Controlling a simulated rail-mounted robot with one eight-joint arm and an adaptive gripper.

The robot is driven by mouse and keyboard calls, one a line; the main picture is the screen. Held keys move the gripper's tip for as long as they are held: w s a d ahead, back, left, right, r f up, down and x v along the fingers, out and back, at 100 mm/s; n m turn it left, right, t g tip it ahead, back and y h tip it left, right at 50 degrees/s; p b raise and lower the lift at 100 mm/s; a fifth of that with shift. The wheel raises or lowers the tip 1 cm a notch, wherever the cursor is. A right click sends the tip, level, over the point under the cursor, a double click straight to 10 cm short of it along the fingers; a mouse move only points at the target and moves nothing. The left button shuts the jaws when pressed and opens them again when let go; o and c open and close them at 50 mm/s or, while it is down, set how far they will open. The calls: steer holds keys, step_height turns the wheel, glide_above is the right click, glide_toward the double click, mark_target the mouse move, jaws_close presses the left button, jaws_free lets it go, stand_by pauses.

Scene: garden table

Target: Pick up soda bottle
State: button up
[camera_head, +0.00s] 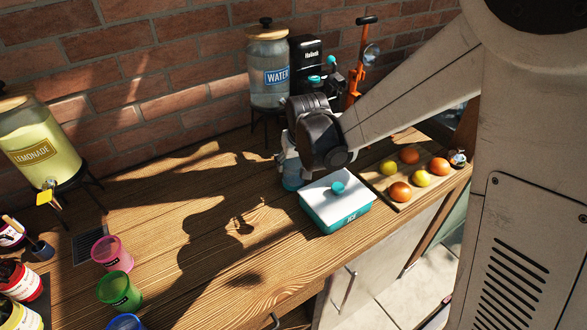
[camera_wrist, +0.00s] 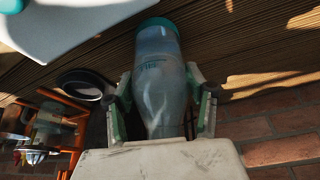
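A clear, bluish bottle (camera_wrist: 158,85) with a teal end lies between the two fingers of my gripper (camera_wrist: 160,95) in the wrist view. It bears small print that I cannot read surely, so I cannot confirm that it is the soda bottle. The fingers are very close to its sides; whether they press on it is unclear. In the head view my gripper (camera_head: 291,160) is over the back of the table, and a light blue part of the bottle (camera_head: 292,177) shows just below it. The rest is hidden by my wrist.
A teal ice box with a white lid (camera_head: 322,187) stands close at the right. Behind are a water dispenser (camera_head: 268,72) and a black machine (camera_head: 305,54). A fruit board (camera_head: 379,186) is further right. Cups (camera_head: 112,254) and a lemonade dispenser (camera_head: 40,150) are left; the middle table is clear.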

jaws_close()
steer(key=shift+r, duration=0.25)
